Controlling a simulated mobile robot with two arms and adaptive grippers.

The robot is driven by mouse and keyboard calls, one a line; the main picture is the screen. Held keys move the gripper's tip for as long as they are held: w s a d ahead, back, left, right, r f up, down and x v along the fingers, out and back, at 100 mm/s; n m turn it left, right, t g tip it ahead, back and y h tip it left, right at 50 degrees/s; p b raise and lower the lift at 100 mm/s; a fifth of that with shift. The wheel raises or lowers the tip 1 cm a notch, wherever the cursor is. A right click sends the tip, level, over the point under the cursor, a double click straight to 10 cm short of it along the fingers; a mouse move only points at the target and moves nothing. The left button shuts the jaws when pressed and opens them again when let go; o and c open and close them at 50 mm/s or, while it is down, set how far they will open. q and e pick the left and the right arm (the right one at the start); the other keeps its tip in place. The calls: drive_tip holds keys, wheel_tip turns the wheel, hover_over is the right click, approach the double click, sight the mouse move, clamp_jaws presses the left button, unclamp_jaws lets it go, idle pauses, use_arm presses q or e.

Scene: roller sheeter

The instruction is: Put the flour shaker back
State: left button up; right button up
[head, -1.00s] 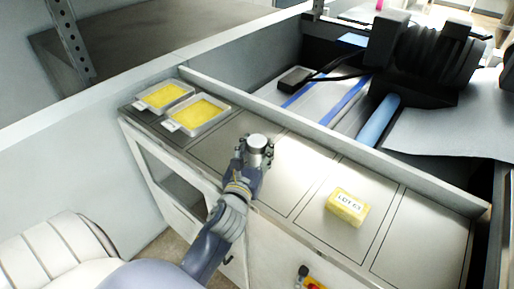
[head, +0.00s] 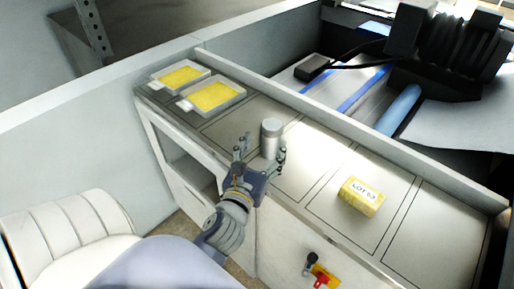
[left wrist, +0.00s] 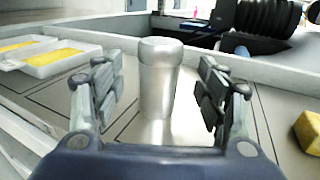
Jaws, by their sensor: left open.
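The flour shaker (head: 271,136) is a silver metal cylinder standing upright on the steel counter, within one of its outlined sections. In the left wrist view the shaker (left wrist: 160,85) stands ahead of and between the spread fingers, with a gap on each side. My left gripper (head: 262,152) is open at the shaker's near side; it also shows in the left wrist view (left wrist: 160,100). The shaker's lower part is partly hidden by the gripper in the head view. My right gripper is not in view.
Two white trays with yellow contents (head: 215,96) sit at the counter's far left end. A yellow block labelled LOT 63 (head: 361,197) lies to the right. A raised ledge (head: 330,120) runs behind the counter, with the sheeter beyond. Outlined steel sections between are bare.

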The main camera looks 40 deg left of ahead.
use_arm(q)
drive_tip(key=b+v, duration=0.1)
drive_tip(key=v, duration=0.3)
drive_tip(key=shift+f, duration=0.15)
drive_tip(key=shift+s+d, duration=0.25)
drive_tip(key=shift+s, duration=0.35)
